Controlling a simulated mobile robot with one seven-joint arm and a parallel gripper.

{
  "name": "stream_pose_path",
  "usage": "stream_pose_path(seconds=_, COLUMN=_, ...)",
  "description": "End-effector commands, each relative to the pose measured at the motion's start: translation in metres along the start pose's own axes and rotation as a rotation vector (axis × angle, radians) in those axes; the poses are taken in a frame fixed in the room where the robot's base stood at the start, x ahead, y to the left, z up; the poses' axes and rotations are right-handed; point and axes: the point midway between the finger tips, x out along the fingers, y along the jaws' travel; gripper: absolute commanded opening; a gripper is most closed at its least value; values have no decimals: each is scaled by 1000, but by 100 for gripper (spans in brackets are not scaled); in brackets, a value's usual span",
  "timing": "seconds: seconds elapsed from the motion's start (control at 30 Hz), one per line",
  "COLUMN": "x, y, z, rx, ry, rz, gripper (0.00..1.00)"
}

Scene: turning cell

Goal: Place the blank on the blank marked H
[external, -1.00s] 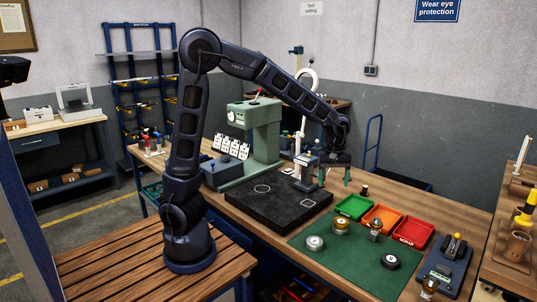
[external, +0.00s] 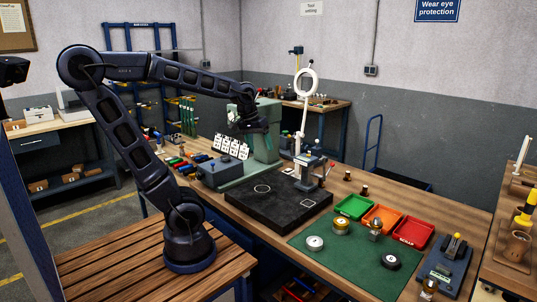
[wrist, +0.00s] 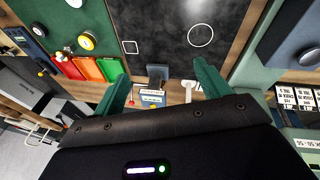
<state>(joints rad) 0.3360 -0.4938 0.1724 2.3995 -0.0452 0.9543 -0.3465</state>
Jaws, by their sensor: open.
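Several round blanks stand on the green mat (external: 345,266) in the external view: a silver one (external: 314,243), a brass-coloured one (external: 340,226), a taller silver and brass one (external: 375,230) and a black one (external: 390,260). I cannot make out an H on any of them. My gripper (wrist: 161,85) is open in the wrist view, with nothing between its two green fingers. In the external view it hangs by the green press, away from the mat, and its fingers are hard to tell from the press. Part of the mat (wrist: 50,12) shows in the wrist view.
A black plate (external: 260,212) with a white circle and square lies left of the mat. Green (external: 353,207), orange (external: 382,218) and red (external: 413,232) trays line the mat's back edge. The green press (external: 265,155) and a ring lamp (external: 305,82) stand tall behind the plate.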

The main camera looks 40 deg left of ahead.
Motion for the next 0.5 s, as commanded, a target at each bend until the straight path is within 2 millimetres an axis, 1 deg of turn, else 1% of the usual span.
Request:
stream_pose_path(seconds=0.03, x=-6, y=-11, z=8, rx=19, ry=26, rz=-8, gripper=75)
stream_pose_path(seconds=0.2, x=-20, y=-40, z=35, rx=112, ry=97, rz=-55, gripper=75)
stream_pose_path(seconds=0.33, x=-25, y=-55, z=53, rx=171, ry=136, rz=-99, gripper=75)
stream_pose_path(seconds=0.5, x=-27, y=-64, z=66, rx=215, ry=161, rz=-137, gripper=75)
